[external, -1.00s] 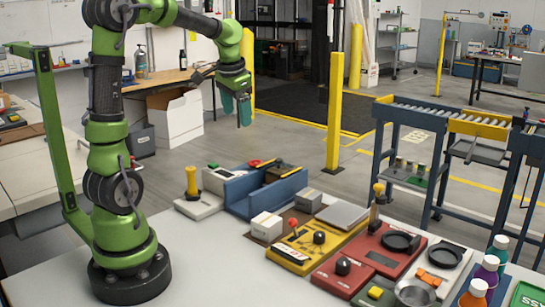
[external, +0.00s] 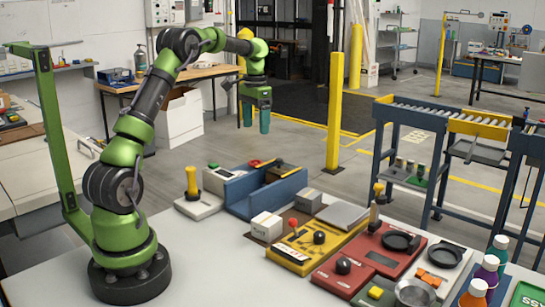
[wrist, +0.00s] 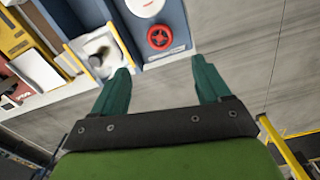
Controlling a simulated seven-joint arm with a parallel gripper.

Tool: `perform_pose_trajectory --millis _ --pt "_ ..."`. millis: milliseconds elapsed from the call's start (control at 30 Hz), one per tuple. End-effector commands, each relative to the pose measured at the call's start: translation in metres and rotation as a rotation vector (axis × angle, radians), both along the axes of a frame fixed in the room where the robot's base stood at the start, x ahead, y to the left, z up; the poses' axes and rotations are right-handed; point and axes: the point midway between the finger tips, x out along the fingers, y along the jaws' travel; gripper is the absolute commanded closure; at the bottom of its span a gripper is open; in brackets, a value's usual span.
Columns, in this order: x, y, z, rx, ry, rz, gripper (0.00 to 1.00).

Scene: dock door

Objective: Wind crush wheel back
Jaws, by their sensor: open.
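A red spoked wheel (wrist: 158,37) sits on a blue-grey panel (wrist: 166,56) at the top of the wrist view, above the gap between my fingertips. My gripper (wrist: 162,72) is open and empty, its teal fingers apart and not touching the wheel. In the external view, my gripper (external: 256,117) hangs fingers down, high above the back of the bench. A small red part (external: 254,163) shows there behind a blue channel-shaped fixture (external: 236,195); I cannot tell if it is the same wheel.
A white base with a yellow handle (external: 192,182) stands left of the blue fixture. A yellow panel (external: 300,252), a red panel (external: 340,272) and several bottles occupy the bench to the right. A yellow post (external: 334,110) stands behind. The bench front left is clear.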

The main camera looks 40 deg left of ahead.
Motion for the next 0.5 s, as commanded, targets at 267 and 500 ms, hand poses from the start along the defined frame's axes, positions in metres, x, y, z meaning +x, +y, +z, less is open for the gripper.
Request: perform_pose_trajectory --millis 267,500 --pt "-0.001 0.0 -0.062 0.001 0.003 0.0 0.24" --pt "0.0 0.0 -0.101 0.0 0.001 0.0 0.24"
